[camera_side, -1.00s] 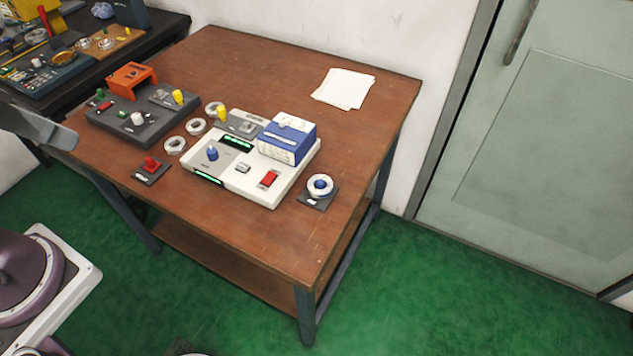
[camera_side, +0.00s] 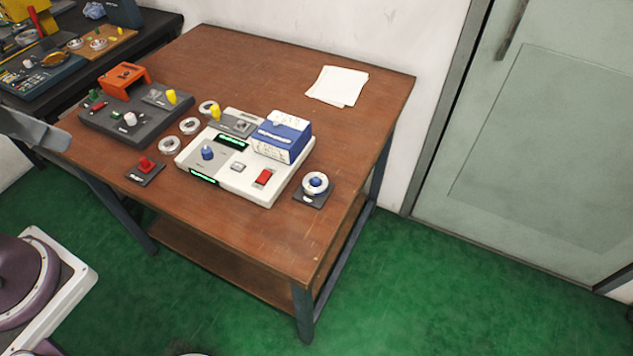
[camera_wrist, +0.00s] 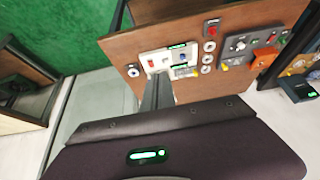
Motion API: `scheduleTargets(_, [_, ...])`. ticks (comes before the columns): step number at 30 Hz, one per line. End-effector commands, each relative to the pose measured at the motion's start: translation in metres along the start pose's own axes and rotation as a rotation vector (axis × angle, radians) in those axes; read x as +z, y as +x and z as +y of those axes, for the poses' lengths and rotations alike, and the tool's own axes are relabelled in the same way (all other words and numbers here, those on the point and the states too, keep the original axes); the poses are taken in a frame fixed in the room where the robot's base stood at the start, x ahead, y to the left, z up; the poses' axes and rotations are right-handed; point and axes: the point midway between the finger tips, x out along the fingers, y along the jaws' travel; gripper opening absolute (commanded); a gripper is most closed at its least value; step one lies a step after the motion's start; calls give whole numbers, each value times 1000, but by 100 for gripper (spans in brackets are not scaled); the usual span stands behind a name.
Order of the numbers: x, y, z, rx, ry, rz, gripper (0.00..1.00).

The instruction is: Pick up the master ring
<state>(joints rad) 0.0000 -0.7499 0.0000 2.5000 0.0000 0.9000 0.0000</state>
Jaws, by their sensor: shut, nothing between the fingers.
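A pale metal ring (camera_side: 315,184) sits around a blue post on a small dark base, at the right of the table; it looks like the master ring. In the wrist view it shows small at the left of the white device (camera_wrist: 132,71). Three loose rings lie in a row left of the device: the near ring (camera_side: 169,145), the middle ring (camera_side: 190,126) and the far ring (camera_side: 208,107). My gripper (camera_wrist: 158,92) is shut and empty, well above the table. In the side view only its grey end (camera_side: 38,131) shows at the left edge, far from the master ring.
The white device (camera_side: 225,178) carries a blue-and-white box (camera_side: 281,136) beside the master ring. A dark control panel (camera_side: 128,117) with an orange bracket and a red-button block (camera_side: 145,171) stand at the left. Papers (camera_side: 337,86) lie at the back. The table's front right is clear.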

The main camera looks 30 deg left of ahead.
Motion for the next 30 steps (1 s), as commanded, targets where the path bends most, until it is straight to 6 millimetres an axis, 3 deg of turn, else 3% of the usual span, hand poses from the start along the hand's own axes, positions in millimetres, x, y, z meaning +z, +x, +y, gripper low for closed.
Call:
scheduleTargets(2, [0, 0, 0, 0, 0, 0, 8])
scheduleTargets(12, [0, 0, 0, 0, 0, 0, 75])
scheduleTargets(22, [-4, 0, 1, 3, 14, -4, 77])
scheduleTargets(26, [-49, 5, 10, 45, 185, -62, 77])
scheduleTargets(29, [-108, 31, 27, 104, 430, -126, 77])
scheduleTargets(30, [-130, 48, 35, 128, 532, -149, 77])
